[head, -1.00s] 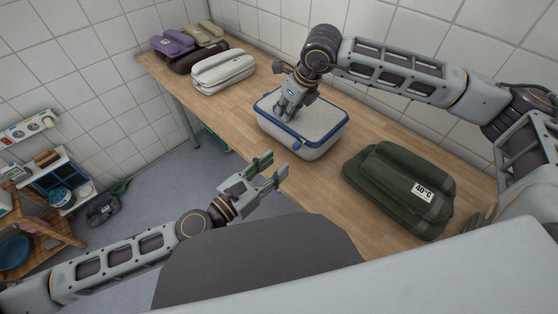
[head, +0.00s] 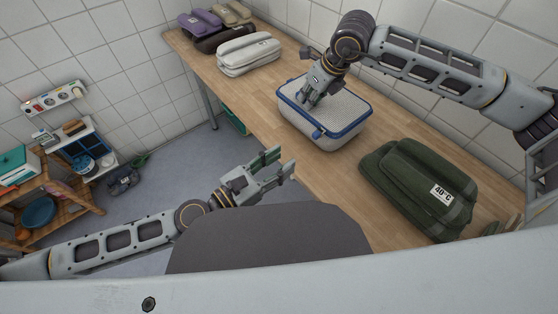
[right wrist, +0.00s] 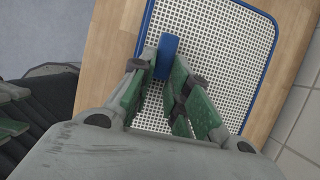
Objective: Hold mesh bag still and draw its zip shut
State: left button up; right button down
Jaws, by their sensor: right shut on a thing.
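The mesh bag (head: 343,139) is a box shape with a white mesh top, pale sides and a blue zip band round the top edge. It sits on the wooden bench. A small blue zip pull (head: 317,132) shows at its near corner. My right gripper (head: 310,99) is at the left part of the bag's top. In the right wrist view its fingers are on an upright blue tab (right wrist: 166,55) on the mesh, near the blue edge. The fingers partly hide the tab's base. My left gripper (head: 286,158) is open and empty, beside the bench's front edge, apart from the bag.
A green folded bundle (head: 420,187) labelled 40°C lies on the bench (head: 330,175) right of the bag. A pale bundle (head: 249,54) and several darker ones lie at the far left end. A wall stands behind the bench. A shelf (head: 85,150) stands far left.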

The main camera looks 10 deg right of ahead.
jog(key=c, duration=1.3)
grip_release()
jog(key=shift+r, duration=0.1)
jog(key=v, duration=1.1)
jog(key=shift+r, duration=0.4)
jog(key=shift+s+d+r, duration=0.1)
notch_tip(320, 180, up, 9)
jog(key=p, duration=0.9)
jog(key=shift+r+p, duration=0.35)
jog(key=shift+p, duration=0.2)
